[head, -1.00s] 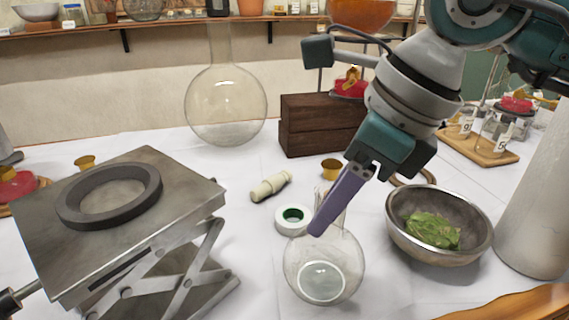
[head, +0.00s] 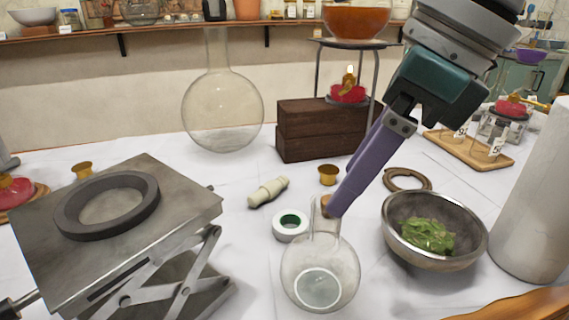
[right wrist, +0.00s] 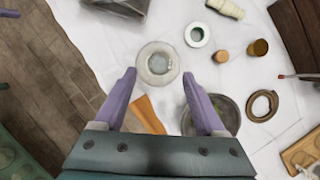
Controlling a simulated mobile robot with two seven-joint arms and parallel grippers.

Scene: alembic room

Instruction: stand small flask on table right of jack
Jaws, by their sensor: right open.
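The small round clear flask (head: 322,268) stands upright on the white table, right of the lab jack (head: 130,215), with a gap between them. In the right wrist view the flask (right wrist: 158,64) is seen from above, mouth up, just beyond the fingertips. My right gripper (head: 330,210) is open, its purple fingers around the top of the flask's neck level in the head view. The right wrist view shows the fingers (right wrist: 160,88) spread and nothing held. The jack carries a dark ring (head: 108,204) on its plate. My left gripper is out of view.
A white tape roll (head: 291,225), a pale pestle-like piece (head: 268,191), a brass cup (head: 328,175) and a cork (right wrist: 220,56) lie behind the flask. A metal bowl with leaves (head: 390,225) stands right of it. A large flask (head: 222,110) and wooden blocks (head: 300,140) are further back.

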